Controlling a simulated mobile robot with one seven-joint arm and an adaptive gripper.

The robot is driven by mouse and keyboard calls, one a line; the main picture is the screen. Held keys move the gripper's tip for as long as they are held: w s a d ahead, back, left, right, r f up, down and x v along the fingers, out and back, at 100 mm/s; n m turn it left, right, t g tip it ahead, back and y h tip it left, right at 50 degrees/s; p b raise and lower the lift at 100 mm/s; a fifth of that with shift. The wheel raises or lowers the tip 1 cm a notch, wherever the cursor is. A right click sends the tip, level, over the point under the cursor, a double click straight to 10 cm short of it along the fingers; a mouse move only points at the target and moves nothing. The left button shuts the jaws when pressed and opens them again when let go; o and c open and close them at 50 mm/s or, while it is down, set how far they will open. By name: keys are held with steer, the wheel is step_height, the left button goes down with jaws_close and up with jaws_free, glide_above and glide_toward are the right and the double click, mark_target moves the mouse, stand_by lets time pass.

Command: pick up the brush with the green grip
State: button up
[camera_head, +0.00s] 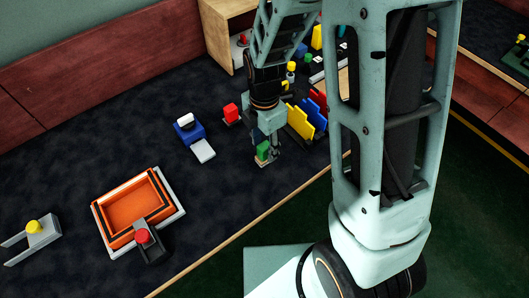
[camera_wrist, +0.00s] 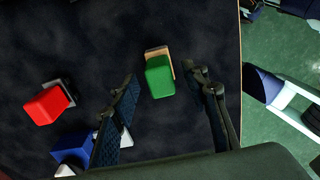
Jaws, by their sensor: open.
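The brush with the green grip (camera_wrist: 160,77) stands on the dark table near its front edge, its green block above a tan base. It also shows in the head view (camera_head: 263,151), partly hidden by my gripper. My gripper (camera_wrist: 170,104) is open and empty in the wrist view, with the green grip showing between and a little beyond its two fingers. In the head view my gripper (camera_head: 272,142) points down right at the brush. I cannot tell whether a finger touches it.
A red-gripped piece (camera_wrist: 49,103) stands to the left, also in the head view (camera_head: 231,113). A blue piece (camera_head: 188,132) lies further left. Yellow, blue and red upright panels (camera_head: 300,122) stand close right of my gripper. An orange tray (camera_head: 130,208) lies at the left.

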steer(key=shift+f, duration=0.55)
jaws_close()
steer(key=shift+r, duration=0.15)
